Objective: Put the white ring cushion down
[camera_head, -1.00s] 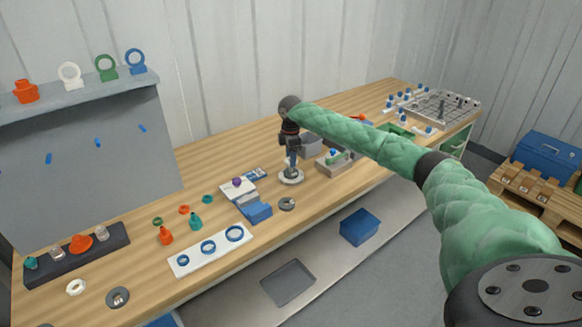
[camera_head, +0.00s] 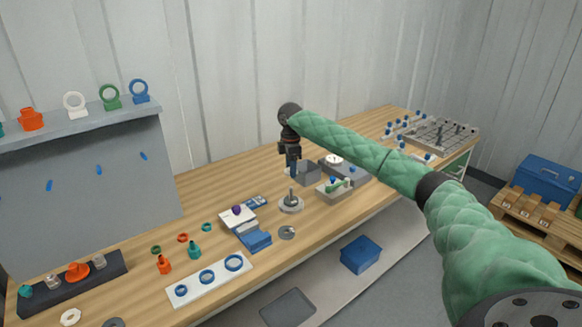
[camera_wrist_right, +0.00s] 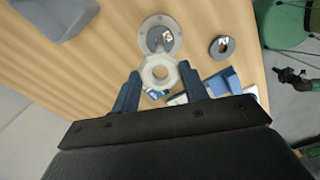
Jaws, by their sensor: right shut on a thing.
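My right gripper (camera_head: 291,174) points down above a grey round stand (camera_head: 291,206) with an upright peg. In the right wrist view its two blue fingers (camera_wrist_right: 160,88) are shut on a white ring cushion (camera_wrist_right: 147,76), a thick ring with an open middle. The ring lies between the fingertips. The stand's round base (camera_wrist_right: 146,30) shows just beyond the ring, and the ring looks clear of it. In the head view I cannot make out the held ring. My left gripper is not in view.
A grey metal ring (camera_head: 287,232) lies near the stand. Blue and white blocks (camera_head: 254,240) are to its left, and a grey tray (camera_head: 335,189) with small parts to its right. A white board (camera_head: 192,293) with blue rings lies farther left.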

